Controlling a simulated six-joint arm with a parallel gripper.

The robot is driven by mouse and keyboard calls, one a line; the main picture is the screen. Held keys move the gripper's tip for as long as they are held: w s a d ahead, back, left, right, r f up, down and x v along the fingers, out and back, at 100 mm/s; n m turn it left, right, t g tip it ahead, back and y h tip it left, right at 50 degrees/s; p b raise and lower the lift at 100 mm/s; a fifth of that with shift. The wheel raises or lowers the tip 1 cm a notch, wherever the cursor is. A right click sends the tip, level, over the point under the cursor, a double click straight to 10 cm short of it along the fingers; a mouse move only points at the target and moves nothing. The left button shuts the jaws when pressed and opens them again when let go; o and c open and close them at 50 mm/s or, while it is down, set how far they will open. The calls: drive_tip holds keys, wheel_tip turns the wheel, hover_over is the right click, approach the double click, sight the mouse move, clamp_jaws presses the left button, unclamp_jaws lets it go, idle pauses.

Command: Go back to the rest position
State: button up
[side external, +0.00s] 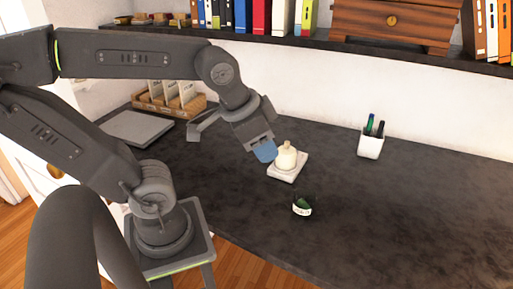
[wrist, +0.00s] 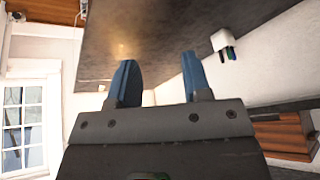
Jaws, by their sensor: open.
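My gripper (side external: 264,150) is above the dark desk, just left of a cream bottle-shaped object (side external: 286,156) on a small pale square base (side external: 288,169). From this angle I cannot tell whether the gripper touches the object. In the wrist view, the two blue fingers of my gripper (wrist: 158,84) stand apart with nothing between them. The cream object does not show in the wrist view.
The dark desk (side external: 400,200) has clear room at right. A dark green labelled jar (side external: 302,205) stands near the front edge. A white pen cup (side external: 370,144) is at the back. A laptop-like grey slab (side external: 137,127) and a brown organizer (side external: 168,100) are at left. A shelf (side external: 300,40) runs above.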

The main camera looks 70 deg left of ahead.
drive_tip(key=shift+s+d+f+n, duration=0.15)
drive_tip(key=shift+s+d+n, duration=0.1)
drive_tip(key=shift+s+n, duration=0.2)
drive_tip(key=shift+s+d+f+n, duration=0.15)
drive_tip(key=shift+s+d+n, duration=0.05)
drive_tip(key=shift+s+n, duration=0.2)
idle(0.3)
